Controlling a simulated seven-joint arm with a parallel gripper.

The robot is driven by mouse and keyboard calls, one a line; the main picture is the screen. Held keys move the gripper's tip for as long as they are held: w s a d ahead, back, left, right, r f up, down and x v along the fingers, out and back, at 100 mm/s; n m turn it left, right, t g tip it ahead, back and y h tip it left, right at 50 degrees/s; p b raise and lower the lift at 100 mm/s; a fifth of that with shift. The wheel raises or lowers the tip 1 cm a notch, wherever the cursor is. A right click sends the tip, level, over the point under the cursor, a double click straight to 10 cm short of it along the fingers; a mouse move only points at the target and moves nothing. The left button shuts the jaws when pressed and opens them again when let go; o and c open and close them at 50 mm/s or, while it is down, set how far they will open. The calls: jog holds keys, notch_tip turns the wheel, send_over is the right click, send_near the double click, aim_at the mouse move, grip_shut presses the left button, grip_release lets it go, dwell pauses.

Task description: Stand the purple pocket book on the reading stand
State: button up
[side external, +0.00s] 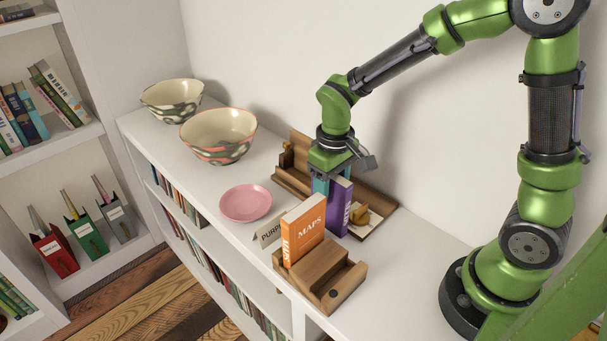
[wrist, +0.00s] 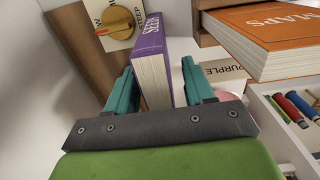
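The purple pocket book (side external: 338,209) stands upright behind the orange book, near the wooden tray at the wall. In the wrist view the purple book (wrist: 151,55) shows its spine and page edges between my teal fingers. My gripper (side external: 331,183) is lowered over it from above, fingers apart on either side; in the wrist view my gripper (wrist: 160,80) shows a gap beside the book. The book's foot is partly hidden. A stepped wooden block (side external: 340,284), seemingly the reading stand, is at the front, with an orange MAPS book (side external: 304,230) upright at its back left.
A wooden tray (side external: 292,184) lies along the wall, with a brass knob-like object (side external: 362,217) on a card. A card lettered PURPLE (side external: 268,233) stands left of the orange book. A pink plate (side external: 246,203) and two bowls (side external: 218,137) occupy the left of the white shelf top.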

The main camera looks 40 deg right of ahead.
notch_tip(320, 180, up, 12)
jog(key=shift+f, duration=0.1)
jog(key=shift+s+r, duration=0.1)
jog(key=shift+r, duration=0.2)
jog(key=s+d+r+m+t+y, duration=0.2)
jog(key=s+r+m+t, duration=0.1)
jog(key=s+t, duration=0.4)
jog(key=s+m, duration=0.1)
jog(key=s, duration=0.2)
jog(key=shift+s, duration=0.35)
jog(key=shift+r, duration=0.1)
